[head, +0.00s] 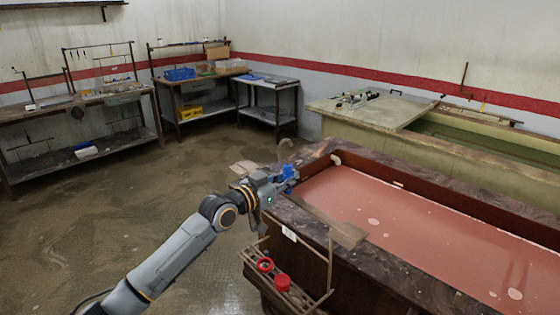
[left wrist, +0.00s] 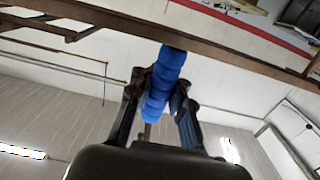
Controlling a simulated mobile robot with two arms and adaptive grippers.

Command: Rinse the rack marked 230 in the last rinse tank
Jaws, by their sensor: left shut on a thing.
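In the left wrist view, the blue grip (left wrist: 165,80) sits between both fingers of my left gripper (left wrist: 160,100) and meets a brown bar (left wrist: 180,50) that crosses the top. A grey hook (head: 285,148) rises above the grip. No number 230 is readable, so I cannot tell which rack this is. The reddish tank (head: 375,165) has a dark, stained rim; its label is unreadable. My right gripper is not in view.
A small shelf (head: 290,295) with red round items (head: 282,282) hangs on the tank's near side. A greenish tank (head: 440,150) with a partial lid (head: 370,110) stands behind. Workbenches line the back left; the floor between is clear.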

